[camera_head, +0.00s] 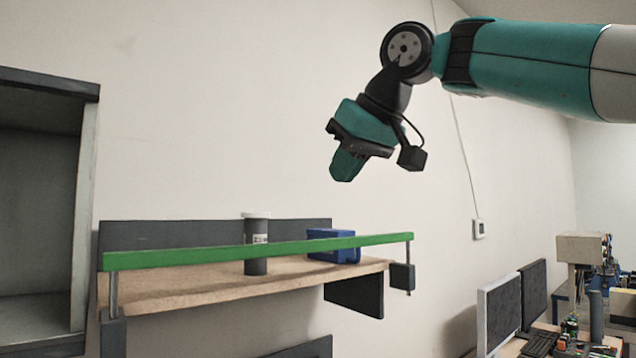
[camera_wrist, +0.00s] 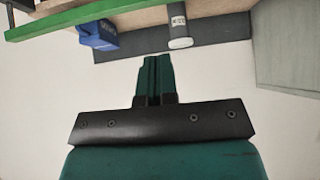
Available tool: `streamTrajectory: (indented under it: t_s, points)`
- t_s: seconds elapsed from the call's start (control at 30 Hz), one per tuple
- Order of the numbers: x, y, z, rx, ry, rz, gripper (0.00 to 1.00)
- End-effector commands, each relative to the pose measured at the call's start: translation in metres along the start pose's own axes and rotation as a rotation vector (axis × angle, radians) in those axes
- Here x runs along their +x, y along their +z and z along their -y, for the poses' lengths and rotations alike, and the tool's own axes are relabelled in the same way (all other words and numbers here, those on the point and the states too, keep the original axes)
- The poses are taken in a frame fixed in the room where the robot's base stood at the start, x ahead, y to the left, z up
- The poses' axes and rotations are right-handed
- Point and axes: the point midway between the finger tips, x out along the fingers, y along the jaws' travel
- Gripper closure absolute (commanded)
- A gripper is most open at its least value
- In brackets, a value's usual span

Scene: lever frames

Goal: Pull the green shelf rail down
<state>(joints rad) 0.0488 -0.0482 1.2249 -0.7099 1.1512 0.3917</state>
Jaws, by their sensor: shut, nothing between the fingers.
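The green shelf rail (camera_head: 200,256) runs along the front of a wooden shelf (camera_head: 180,287), carried on thin metal posts at both ends. It stands raised above the shelf board. My gripper (camera_head: 342,178) is shut and empty, above the right part of the rail and clear of it. In the wrist view the shut fingers (camera_wrist: 153,62) point towards the shelf, and part of the green rail (camera_wrist: 75,16) crosses the top left. The rest of the rail is outside that view.
A grey canister (camera_head: 257,265) with a white lid and a blue box (camera_head: 340,246) stand on the shelf behind the rail. A grey cabinet (camera_head: 88,190) is at the left. Monitors (camera_head: 499,305) stand at the lower right. The air around my gripper is free.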

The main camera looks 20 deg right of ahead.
Motion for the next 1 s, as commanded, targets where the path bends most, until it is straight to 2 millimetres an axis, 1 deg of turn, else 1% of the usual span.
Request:
streamTrajectory:
  t_s: [0.03, 0.13, 0.43, 0.53, 0.67, 1.0]
  points:
    - [-0.011, -0.011, -0.003, 0.001, 0.012, -0.013, 1.0]
    - [-0.017, -0.015, -0.006, 0.004, 0.023, -0.023, 1.0]
    - [-0.015, -0.014, -0.005, 0.004, 0.023, -0.025, 1.0]
    - [-0.009, -0.013, -0.005, 0.003, 0.022, -0.025, 1.0]
    - [0.009, -0.011, -0.005, 0.003, 0.02, -0.024, 1.0]
    - [0.078, -0.016, -0.006, 0.003, 0.019, -0.02, 1.0]
